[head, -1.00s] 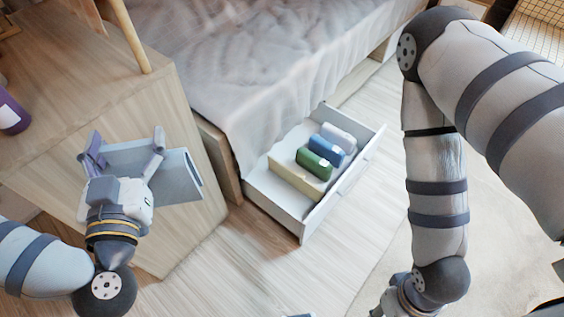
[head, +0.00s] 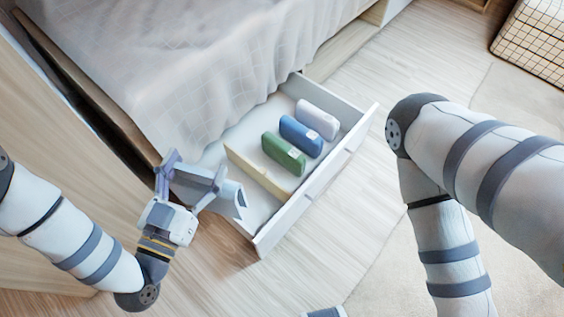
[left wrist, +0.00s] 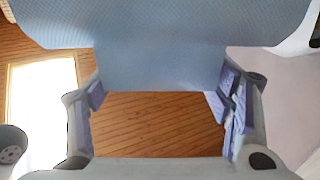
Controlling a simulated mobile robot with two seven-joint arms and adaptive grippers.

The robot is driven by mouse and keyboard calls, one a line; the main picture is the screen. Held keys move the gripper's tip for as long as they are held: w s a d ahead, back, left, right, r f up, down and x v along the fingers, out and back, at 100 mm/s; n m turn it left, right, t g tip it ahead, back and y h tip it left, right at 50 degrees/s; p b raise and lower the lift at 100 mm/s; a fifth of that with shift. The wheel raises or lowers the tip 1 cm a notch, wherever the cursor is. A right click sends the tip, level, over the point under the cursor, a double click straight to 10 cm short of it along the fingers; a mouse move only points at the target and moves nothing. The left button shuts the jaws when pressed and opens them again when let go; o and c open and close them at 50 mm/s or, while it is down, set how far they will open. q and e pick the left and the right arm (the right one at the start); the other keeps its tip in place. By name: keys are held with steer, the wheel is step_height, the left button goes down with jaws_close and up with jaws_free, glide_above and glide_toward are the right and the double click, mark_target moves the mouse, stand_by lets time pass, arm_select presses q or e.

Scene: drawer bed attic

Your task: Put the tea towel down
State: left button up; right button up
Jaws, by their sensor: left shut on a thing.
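The tea towel is a folded, flat grey-blue cloth (head: 229,198). My left gripper (head: 195,172) is shut on it. In the head view the gripper hides part of the cloth and holds it at the left end of the open drawer (head: 318,186). I cannot tell whether the towel touches the drawer. In the left wrist view the towel (left wrist: 160,65) spans the gap between the fingers and spreads beyond them at the top.
Inside the drawer lie a green bundle (head: 283,154), a blue bundle (head: 301,136) and a whitish bundle (head: 317,119), beside a pale divider (head: 258,174). The drawer's left compartment looks bare. The bed (head: 200,70) overhangs the drawer's back. Wooden floor (head: 345,240) lies in front.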

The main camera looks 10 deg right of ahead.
arm_select(q)
steer(key=w+d+f+m+g+h+b, duration=0.1)
steer(key=w+d+f+h+b, duration=0.1)
steer(key=f+b, duration=0.4)
steer(key=w+d+f+m+g+h+b, duration=0.1)
steer(key=w+d+f+m+g+b, duration=0.1)
steer(key=f+b, duration=0.5)
steer(key=w+d+f+m+g+h+b, duration=0.1)
steer(key=f+b, duration=0.5)
steer(key=f, duration=1)
steer(key=shift+w+d+f+m+g+h+b, duration=0.3)
steer(key=shift+w+d+m+g+h+b, duration=0.15)
steer(key=shift+w+d+h, duration=0.6)
arm_select(e)
steer(key=s+f+g, duration=0.1)
steer(key=s+f, duration=0.1)
steer(key=f, duration=0.7)
steer(key=s+f+g, duration=0.2)
steer(key=f, duration=0.6)
steer(key=shift+s+f, duration=0.35)
steer(key=shift+s, duration=0.05)
arm_select(q)
steer(key=shift+w+a+y, duration=0.1)
steer(key=shift+y, duration=0.15)
steer(key=o, duration=1.4)
